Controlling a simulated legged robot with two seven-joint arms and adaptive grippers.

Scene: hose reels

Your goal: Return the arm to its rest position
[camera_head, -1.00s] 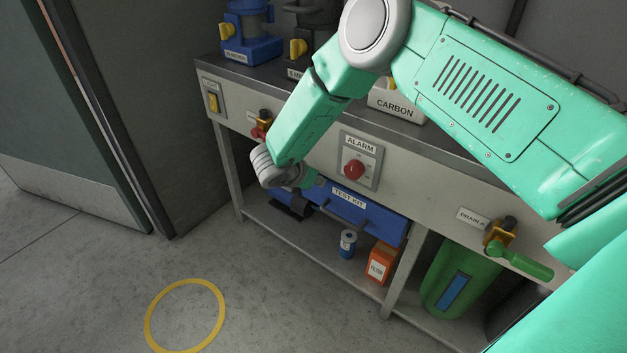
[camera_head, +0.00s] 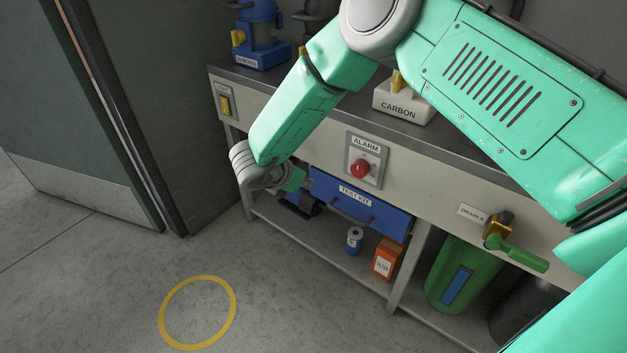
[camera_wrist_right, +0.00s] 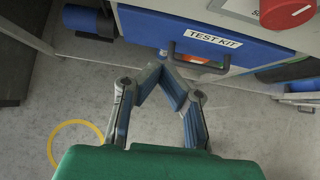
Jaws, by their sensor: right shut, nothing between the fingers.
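My right arm, mint green, reaches in from the right in the head view and bends down in front of the bench. My right gripper (camera_wrist_right: 162,75) is shut and empty in the right wrist view, its fingertips meeting in front of the blue TEST KIT drawer (camera_wrist_right: 205,38). In the head view the gripper (camera_head: 305,192) is partly hidden behind the wrist, close to the left end of that drawer (camera_head: 376,216). I cannot tell whether it touches the drawer. My left gripper is not in view.
The bench has a red ALARM knob (camera_head: 361,169), a CARBON unit (camera_head: 401,107), a blue unit (camera_head: 262,40) and a green-handled DRAIN A valve (camera_head: 518,255). An orange box (camera_head: 386,261) and a small can (camera_head: 354,240) stand below. Floor around the yellow ring (camera_head: 162,322) is clear.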

